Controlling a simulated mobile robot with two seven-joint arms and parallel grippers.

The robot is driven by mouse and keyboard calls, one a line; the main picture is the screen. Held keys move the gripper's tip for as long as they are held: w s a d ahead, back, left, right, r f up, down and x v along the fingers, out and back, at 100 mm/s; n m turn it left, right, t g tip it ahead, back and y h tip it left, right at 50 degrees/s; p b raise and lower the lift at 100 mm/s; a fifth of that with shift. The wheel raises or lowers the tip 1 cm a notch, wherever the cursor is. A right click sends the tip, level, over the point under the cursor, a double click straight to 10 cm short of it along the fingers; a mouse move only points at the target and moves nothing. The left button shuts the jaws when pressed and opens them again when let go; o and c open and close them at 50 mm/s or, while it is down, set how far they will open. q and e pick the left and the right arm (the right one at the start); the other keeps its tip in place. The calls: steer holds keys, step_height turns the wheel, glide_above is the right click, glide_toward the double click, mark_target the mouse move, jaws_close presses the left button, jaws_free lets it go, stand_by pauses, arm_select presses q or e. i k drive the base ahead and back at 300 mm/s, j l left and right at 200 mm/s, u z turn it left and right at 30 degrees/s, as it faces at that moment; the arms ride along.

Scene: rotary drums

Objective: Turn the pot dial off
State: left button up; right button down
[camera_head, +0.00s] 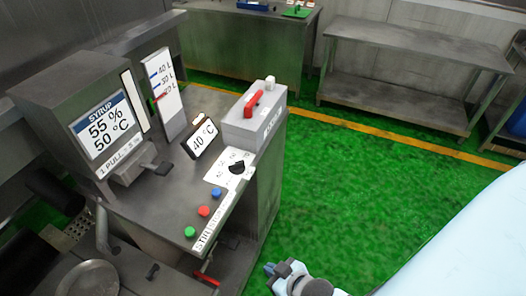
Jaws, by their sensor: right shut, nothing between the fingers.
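A black dial (237,167) sits on a white marked plate (221,173) on top of the steel console (200,100). It is near the console's right edge, below the 40 °C display (203,139). I cannot read the marks around the dial, so its setting is unclear. My right gripper (271,269) is low in the picture, over the green floor, to the right of the console and well apart from the dial. It is shut and empty. My left gripper is not in view.
Blue, red and green buttons (203,211) lie on the console near the dial. A grey box with a red handle (253,103) stands behind it. The syrup unit (97,128) with its lever is at left. Steel tables (415,42) stand at the back. The green floor at right is clear.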

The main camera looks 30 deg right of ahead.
mark_target(238, 168)
steer(key=z, duration=0.8)
